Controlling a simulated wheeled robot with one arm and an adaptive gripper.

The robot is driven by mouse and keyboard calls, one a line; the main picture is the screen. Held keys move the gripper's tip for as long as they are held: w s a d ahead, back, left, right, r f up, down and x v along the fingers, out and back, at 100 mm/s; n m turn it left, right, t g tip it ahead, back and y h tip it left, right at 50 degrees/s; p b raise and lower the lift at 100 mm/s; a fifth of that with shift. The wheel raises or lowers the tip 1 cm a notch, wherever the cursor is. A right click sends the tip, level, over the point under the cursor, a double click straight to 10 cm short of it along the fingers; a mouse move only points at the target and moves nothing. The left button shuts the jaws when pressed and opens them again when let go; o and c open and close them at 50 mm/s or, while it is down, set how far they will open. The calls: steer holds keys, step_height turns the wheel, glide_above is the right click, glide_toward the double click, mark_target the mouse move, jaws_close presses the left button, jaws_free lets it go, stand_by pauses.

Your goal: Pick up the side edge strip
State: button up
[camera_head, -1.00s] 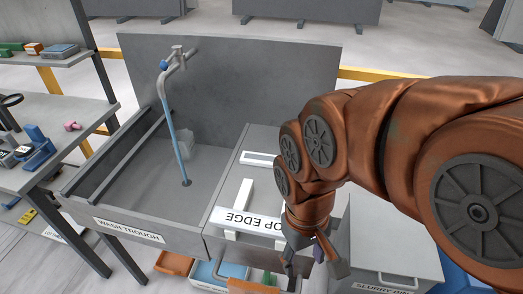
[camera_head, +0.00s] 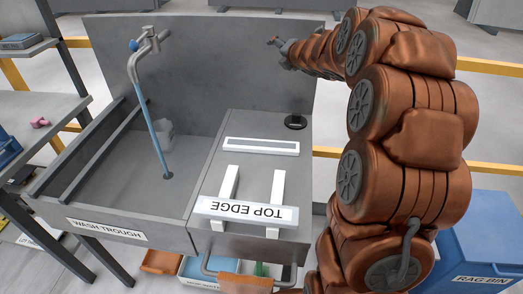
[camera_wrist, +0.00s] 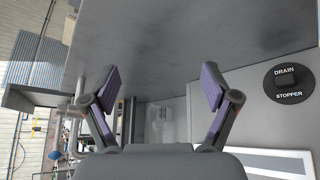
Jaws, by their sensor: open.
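No strip with a readable side edge label shows. A white strip marked TOP EDGE (camera_head: 246,211) lies across two white bars (camera_head: 229,182) on the counter right of the trough. Behind it lies a long white piece with a grey middle (camera_head: 261,146); I cannot tell whether it is the side edge strip. Part of it shows at the lower right of the wrist view (camera_wrist: 245,158). My gripper (camera_head: 273,42) is raised near the top of the grey back panel, away from the strips. In the wrist view its purple-padded fingers (camera_wrist: 160,87) are spread with nothing between them.
The wash trough (camera_head: 107,229) with a tap and blue hose (camera_head: 155,130) is at left. A black drain stopper (camera_head: 295,122) sits at the counter's back right. The grey back panel (camera_head: 225,75) rises behind. A blue rag bin (camera_head: 480,245) stands at right.

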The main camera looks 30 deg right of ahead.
step_height(320, 180, down, 6)
steer(key=w+d+n+y+b, duration=0.1)
steer(key=w+n+y+b, duration=0.1)
steer(key=n+y, duration=0.5)
steer(key=n+g+y+b, duration=0.2)
steer(key=n+g+y, duration=0.45)
steer(key=n, duration=0.95)
glide_toward(281, 146)
steer(key=shift+w+a+f+h, duration=0.15)
steer(key=shift+w+a+h, duration=0.05)
steer(key=shift+w, duration=0.4)
steer(key=shift+w+a+f+h, duration=0.1)
steer(key=shift+w+a+h, duration=0.1)
steer(key=shift+w, duration=0.45)
steer(key=shift+s+a+f+n+g, duration=0.1)
steer(key=shift+s+f+n+g, duration=0.1)
steer(key=shift+n+g, duration=0.1)
steer(key=shift+x, duration=1.15)
steer(key=a, duration=0.1)
steer(key=w+a+p, duration=0.1)
steer(key=a+p, duration=0.1)
steer(key=a, duration=0.1)
steer(key=shift+w+f, duration=0.25)
steer(key=shift+w+a+f+p, duration=0.25)
steer(key=shift+a+f+p, duration=0.1)
steer(key=shift+a, duration=0.1)
